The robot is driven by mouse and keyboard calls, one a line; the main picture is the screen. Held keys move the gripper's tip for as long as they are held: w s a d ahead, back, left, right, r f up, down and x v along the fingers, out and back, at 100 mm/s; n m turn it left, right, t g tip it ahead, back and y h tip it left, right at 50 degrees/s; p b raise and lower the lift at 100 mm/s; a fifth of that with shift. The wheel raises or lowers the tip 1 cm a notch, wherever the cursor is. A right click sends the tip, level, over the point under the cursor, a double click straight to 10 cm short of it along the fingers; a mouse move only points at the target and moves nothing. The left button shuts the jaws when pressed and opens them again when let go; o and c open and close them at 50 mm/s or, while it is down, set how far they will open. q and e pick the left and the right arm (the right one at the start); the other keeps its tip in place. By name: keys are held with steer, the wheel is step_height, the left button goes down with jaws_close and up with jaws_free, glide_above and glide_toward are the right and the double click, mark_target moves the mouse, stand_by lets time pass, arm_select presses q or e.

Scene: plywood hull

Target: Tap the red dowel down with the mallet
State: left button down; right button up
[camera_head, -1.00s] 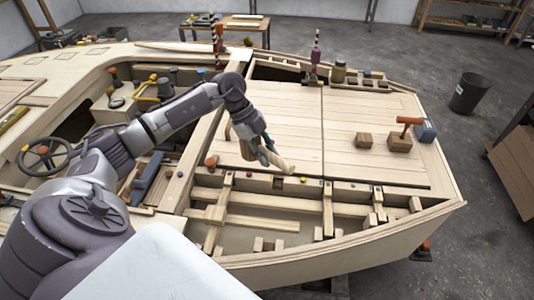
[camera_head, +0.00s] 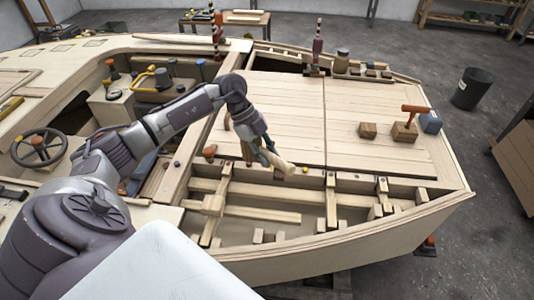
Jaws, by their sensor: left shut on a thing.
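My left gripper (camera_head: 258,153) is shut on a pale wooden mallet (camera_head: 279,163). The mallet's thick round end points right and down, over the strip with small coloured dowels along the near edge of the deck. The mallet hides part of the strip. I cannot tell whether the mallet touches anything. My right gripper is not in view.
The planked deck (camera_head: 287,105) is mostly clear. Open framed bays (camera_head: 265,215) lie along the near side. Striped posts stand behind.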

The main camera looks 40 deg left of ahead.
arm_select(q)
steer(key=shift+r, duration=0.2)
steer(key=shift+f, duration=0.1)
step_height(320, 180, down, 6)
steer(key=b, duration=0.3)
steer(key=shift+s+d, duration=0.1)
steer(key=shift+r+p, duration=0.6)
steer(key=shift+r, duration=0.15)
step_height(320, 180, up, 5)
steer(key=p, duration=0.4)
steer(key=shift+f+p, duration=0.15)
steer(key=shift+p, duration=0.15)
steer(key=shift+f, duration=0.15)
